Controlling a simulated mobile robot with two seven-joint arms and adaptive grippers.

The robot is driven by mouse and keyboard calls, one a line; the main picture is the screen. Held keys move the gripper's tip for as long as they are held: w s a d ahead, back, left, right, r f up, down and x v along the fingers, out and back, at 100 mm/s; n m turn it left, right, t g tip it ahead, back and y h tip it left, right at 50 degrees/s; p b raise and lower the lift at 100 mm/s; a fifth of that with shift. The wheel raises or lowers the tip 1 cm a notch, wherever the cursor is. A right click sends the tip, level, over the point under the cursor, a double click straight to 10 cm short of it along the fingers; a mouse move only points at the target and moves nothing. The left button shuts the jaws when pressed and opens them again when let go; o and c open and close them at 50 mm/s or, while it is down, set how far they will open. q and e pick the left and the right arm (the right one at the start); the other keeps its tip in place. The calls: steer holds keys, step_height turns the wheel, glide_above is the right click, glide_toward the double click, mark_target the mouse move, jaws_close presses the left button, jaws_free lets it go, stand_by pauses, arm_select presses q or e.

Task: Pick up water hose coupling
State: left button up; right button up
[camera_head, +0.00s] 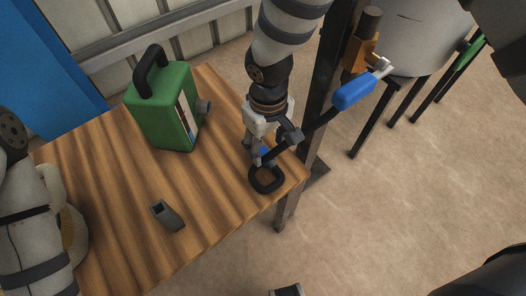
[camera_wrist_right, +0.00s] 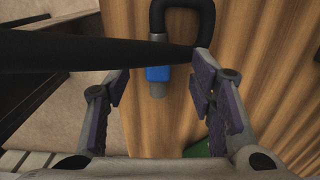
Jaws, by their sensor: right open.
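The water hose coupling (camera_wrist_right: 157,74) is a small blue piece with a grey collar, joined to a curved black hose (camera_wrist_right: 208,18). The coupling (camera_head: 264,151) and hose loop (camera_head: 267,187) are at the table's right corner in the head view. My right gripper (camera_head: 265,149) hangs over the coupling, partly hiding it. In the right wrist view, my right gripper (camera_wrist_right: 160,86) is open. The coupling appears between its spread fingers, with no grip on it. My left arm shows at the left edge of the head view, but its gripper is not visible.
A black bar (camera_head: 318,120) with a blue handle (camera_head: 354,92) reaches close beside the right gripper and crosses the wrist view. A green canister (camera_head: 165,112) and a small grey object (camera_head: 168,215) stand on the wooden table (camera_head: 110,190). A dark post rises at the right.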

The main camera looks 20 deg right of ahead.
mark_target(268, 157)
steer(key=f, duration=0.5)
steer(key=shift+s+d+f+b, duration=0.1)
steer(key=shift+d+f+b, duration=0.1)
steer(key=shift+b, duration=0.1)
steer(key=shift+r, duration=0.1)
jaws_close()
steer(key=shift+r, duration=0.1)
